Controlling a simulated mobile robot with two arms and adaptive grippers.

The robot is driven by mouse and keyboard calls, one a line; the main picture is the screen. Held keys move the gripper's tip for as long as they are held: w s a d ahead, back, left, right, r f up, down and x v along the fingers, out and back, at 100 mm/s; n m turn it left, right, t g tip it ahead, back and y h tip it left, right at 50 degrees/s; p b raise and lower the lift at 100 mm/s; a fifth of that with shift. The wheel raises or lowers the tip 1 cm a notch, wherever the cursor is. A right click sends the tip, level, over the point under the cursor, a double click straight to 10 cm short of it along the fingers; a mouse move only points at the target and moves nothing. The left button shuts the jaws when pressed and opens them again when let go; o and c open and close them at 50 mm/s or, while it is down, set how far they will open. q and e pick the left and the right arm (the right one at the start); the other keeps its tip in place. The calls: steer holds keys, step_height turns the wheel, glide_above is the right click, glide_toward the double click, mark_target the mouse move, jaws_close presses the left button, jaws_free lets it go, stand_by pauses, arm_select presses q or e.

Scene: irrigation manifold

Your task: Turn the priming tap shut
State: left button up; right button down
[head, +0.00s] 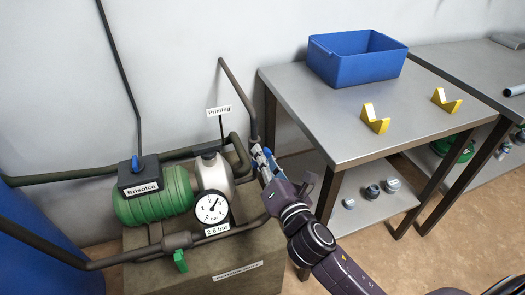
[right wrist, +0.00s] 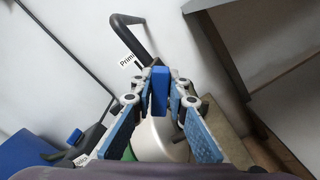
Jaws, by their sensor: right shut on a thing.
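The priming tap sits on the dark pipe behind the pump, beside a sign reading "Priming" (head: 219,112). In the right wrist view its blue handle (right wrist: 160,91) stands upright between my fingertips. My right gripper (head: 262,158) reaches in from the lower right and is shut on this handle; it also shows in the right wrist view (right wrist: 161,92). In the head view the fingers hide most of the tap. Whether the tap is open or shut cannot be told. My left gripper is not in view.
Left of the gripper is a green pump (head: 153,198) with a pressure gauge (head: 211,208) tagged 2.6 bar. A green-handled valve (head: 180,261) is in front. A steel table (head: 330,115) with a blue bin (head: 355,62) and yellow V-blocks (head: 375,119) stands right.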

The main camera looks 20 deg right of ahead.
steer(key=m+p, duration=0.1)
steer(key=m, duration=0.3)
steer(key=m+p, duration=0.1)
steer(key=m, duration=0.3)
steer(key=shift+d+f, duration=0.2)
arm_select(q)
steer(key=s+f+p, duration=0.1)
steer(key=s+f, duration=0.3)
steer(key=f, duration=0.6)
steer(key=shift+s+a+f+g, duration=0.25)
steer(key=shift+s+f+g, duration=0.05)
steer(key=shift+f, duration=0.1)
arm_select(e)
steer(key=shift+f+m, duration=0.15)
steer(key=shift+m, duration=1.15)
steer(key=c, duration=1.8)
jaws_free()
steer(key=shift+c, duration=0.2)
steer(key=s, duration=1.2)
steer(key=shift+d, duration=0.2)
